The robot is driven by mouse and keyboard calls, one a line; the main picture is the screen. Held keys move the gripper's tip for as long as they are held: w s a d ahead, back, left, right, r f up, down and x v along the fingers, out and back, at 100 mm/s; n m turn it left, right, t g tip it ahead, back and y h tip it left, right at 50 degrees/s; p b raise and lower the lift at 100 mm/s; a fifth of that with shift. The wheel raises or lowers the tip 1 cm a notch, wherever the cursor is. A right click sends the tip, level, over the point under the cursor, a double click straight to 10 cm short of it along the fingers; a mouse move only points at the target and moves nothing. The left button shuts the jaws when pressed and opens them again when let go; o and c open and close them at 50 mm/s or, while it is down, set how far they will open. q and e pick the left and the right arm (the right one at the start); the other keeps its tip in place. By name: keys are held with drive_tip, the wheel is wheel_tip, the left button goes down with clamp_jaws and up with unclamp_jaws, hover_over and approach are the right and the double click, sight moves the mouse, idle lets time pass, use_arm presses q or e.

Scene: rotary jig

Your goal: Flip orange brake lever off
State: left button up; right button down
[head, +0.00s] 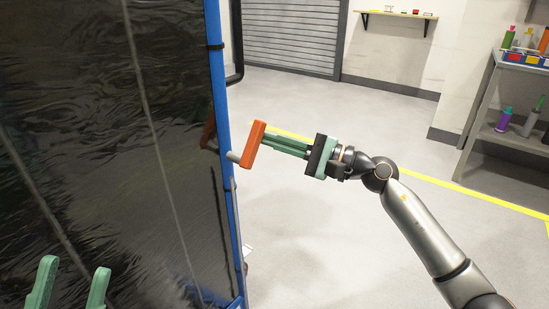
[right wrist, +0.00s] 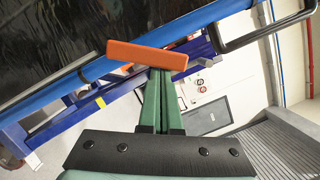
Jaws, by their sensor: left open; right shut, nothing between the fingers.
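The orange brake lever (head: 253,145) is a flat bar on a short grey stub beside the blue upright of the jig (head: 217,100). It stands roughly upright, slightly tilted, in the head view. In the right wrist view the lever (right wrist: 147,55) lies across, just ahead of my fingertips. My right gripper (head: 266,138) is shut and empty, its green fingers reaching to the lever's right side. The fingertips (right wrist: 160,72) look close to the lever or touching it; I cannot tell which. My left gripper (head: 70,278) is open and empty at the lower left, its two green fingertips apart.
A dark glossy sheet (head: 110,140) fills the jig's frame on the left. A grey shelf (head: 500,110) with bottles and bins stands at the right. A wall shelf (head: 397,15) and roller shutter (head: 292,35) are at the back. The floor between is clear.

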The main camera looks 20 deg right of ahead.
sight(259, 133)
drive_tip(key=n+b, duration=0.1)
drive_tip(key=r+n+b, duration=0.1)
drive_tip(key=n, duration=0.1)
drive_tip(key=s+a+n+g+b, duration=0.1)
drive_tip(key=shift+a+r+n, duration=0.1)
drive_tip(key=shift+r+n, duration=0.2)
drive_tip(key=shift+r, duration=0.05)
drive_tip(key=shift+s+a+r+n+b, duration=0.1)
drive_tip(key=shift+a+r+n+b, duration=0.1)
drive_tip(key=shift+n+b, duration=0.1)
drive_tip(key=shift+s+a+r, duration=0.1)
drive_tip(key=shift+a+r, duration=0.05)
